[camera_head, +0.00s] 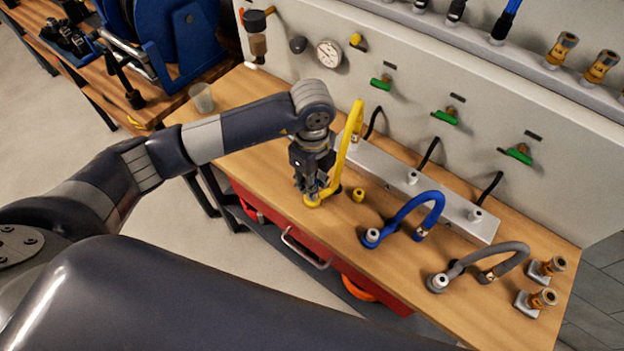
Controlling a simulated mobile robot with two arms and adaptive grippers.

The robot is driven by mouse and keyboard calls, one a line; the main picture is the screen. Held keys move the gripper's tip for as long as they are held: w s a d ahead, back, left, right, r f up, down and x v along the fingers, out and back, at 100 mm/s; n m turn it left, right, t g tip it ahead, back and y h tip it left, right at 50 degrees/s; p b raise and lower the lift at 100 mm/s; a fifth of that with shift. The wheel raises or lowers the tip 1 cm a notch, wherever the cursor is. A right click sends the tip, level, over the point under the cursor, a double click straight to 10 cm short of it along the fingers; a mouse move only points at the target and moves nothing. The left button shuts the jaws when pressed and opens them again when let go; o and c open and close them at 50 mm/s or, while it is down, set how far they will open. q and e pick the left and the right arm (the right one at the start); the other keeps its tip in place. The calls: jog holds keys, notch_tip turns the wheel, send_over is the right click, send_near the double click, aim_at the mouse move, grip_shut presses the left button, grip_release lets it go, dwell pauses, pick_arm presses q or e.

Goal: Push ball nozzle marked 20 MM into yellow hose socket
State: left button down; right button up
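The yellow hose (350,135) rises in a loop at the back and comes down to a yellow end (327,195) on the wooden bench. My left gripper (311,192) points straight down right over this end and hides most of it. Its fingers are too small and dark to tell whether they are open or shut, or whether a nozzle is between them. A small yellow fitting (358,195) stands on the bench just right of the hose end. No 20 MM marking is readable. My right gripper is not in view.
A blue hose (415,201) and a grey hose (490,252) loop over the bench to the right. Brass fittings (548,266) stand at the right end. A grey metal rail (450,201) runs behind the hoses. A clear cup (202,98) stands at the back left.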

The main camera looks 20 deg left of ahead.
pick_arm(q)
jog(key=shift+f+b, duration=0.4)
jog(key=shift+f, duration=0.1)
dwell(0.3)
jog(key=c, duration=1.3)
grip_release()
notch_tip(320, 180, up, 12)
